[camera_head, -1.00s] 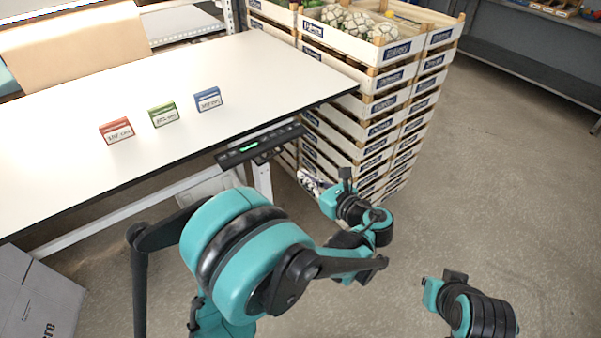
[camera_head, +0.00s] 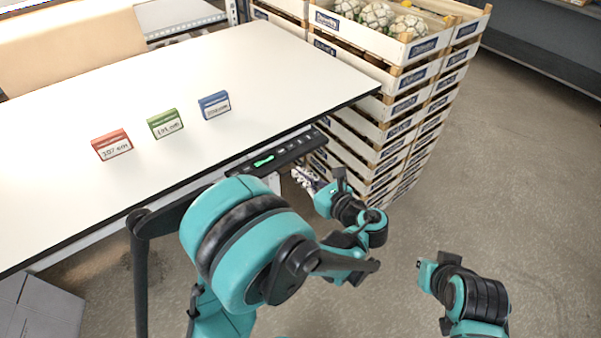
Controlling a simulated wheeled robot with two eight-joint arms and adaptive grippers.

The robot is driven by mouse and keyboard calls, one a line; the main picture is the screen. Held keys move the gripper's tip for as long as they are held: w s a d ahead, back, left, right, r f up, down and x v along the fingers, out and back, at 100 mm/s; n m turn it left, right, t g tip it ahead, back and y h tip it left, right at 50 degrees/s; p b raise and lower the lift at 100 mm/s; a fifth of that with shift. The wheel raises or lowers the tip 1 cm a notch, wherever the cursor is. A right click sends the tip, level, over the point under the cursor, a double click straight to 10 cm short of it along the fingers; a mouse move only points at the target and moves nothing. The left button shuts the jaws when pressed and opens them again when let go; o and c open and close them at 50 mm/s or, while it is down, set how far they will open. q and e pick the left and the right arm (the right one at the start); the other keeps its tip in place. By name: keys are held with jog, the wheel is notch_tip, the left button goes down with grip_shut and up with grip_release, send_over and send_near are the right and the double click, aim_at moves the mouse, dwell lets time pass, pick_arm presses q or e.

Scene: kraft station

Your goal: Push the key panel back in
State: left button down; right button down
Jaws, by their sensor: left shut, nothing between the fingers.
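The key panel (camera_head: 283,153) is a dark strip with a green lit display and several keys. It sits under the front edge of the white table (camera_head: 60,190) and sticks out from it, towards me. My left gripper (camera_head: 303,177) is small in view, pale and dark, just below the right part of the panel. It is shut with nothing held. A small gap seems to separate it from the panel, but I cannot tell if they touch. My right arm shows at the lower right; its gripper is not in view.
Red (camera_head: 112,145), green (camera_head: 165,123) and blue (camera_head: 214,105) label cards stand on the table. A tall stack of wooden crates (camera_head: 395,105) with pale round produce on top stands close behind my left gripper. Grey cartons (camera_head: 40,308) lie lower left. Floor at right is clear.

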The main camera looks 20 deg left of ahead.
aim_at(281, 156)
pick_arm(q)
jog(key=x, duration=0.3)
jog(key=r+x, duration=0.1)
jog(key=x, duration=0.2)
jog(key=r+x, duration=0.1)
jog(key=x, duration=0.2)
jog(key=shift+w+a+f+b, duration=0.1)
jog(key=shift+w+b, duration=0.05)
jog(key=shift+b, duration=0.15)
